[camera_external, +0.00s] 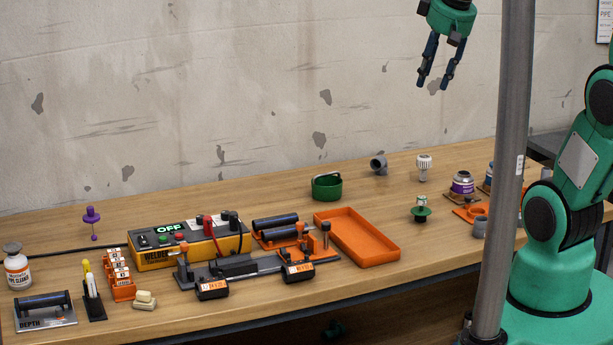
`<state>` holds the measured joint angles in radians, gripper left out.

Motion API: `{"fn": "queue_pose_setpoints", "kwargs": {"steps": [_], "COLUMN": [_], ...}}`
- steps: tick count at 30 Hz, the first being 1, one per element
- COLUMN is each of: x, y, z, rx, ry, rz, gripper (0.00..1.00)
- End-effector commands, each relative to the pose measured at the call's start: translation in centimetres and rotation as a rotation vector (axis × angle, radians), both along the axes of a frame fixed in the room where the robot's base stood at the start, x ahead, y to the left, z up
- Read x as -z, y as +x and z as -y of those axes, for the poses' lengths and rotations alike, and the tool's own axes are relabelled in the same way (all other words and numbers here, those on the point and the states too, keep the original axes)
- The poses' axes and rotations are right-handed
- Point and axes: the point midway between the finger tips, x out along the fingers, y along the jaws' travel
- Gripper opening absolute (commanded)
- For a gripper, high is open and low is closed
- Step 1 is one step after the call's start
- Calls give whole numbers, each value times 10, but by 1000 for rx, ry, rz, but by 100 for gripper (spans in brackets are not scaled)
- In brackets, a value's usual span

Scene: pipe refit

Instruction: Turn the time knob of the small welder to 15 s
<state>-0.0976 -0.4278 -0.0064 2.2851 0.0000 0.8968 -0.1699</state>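The small welder (152,260) is a yellow and black box on the left half of the table. Its top panel has a lit display (171,228) reading OFF, a green button, a red button and other small controls. I cannot tell which of these is the time knob, nor its setting, at this size. My gripper (434,84) hangs high above the table at the upper right, pointing down, well apart from the welder. Its two dark fingers are spread and nothing is between them.
A black clamp rig (240,268) stands right in front of the welder. Dark pipes (275,222) and an orange tray (358,238) lie to its right. A green cup (326,187) stands behind the tray. A grey post (507,150) stands in front of my arm. Bare table lies behind the welder.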

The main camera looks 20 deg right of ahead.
Motion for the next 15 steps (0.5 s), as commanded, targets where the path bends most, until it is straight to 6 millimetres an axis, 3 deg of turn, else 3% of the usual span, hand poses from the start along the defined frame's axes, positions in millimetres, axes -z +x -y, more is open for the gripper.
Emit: {"fn": "queue_pose_setpoints", "kwargs": {"steps": [7, 15], "x": [-13, -13], "y": [56, 115], "z": [-27, -60], "rx": [-112, -233], "ry": [-32, -65], "rz": [-42, -84], "gripper": [38, 38]}}
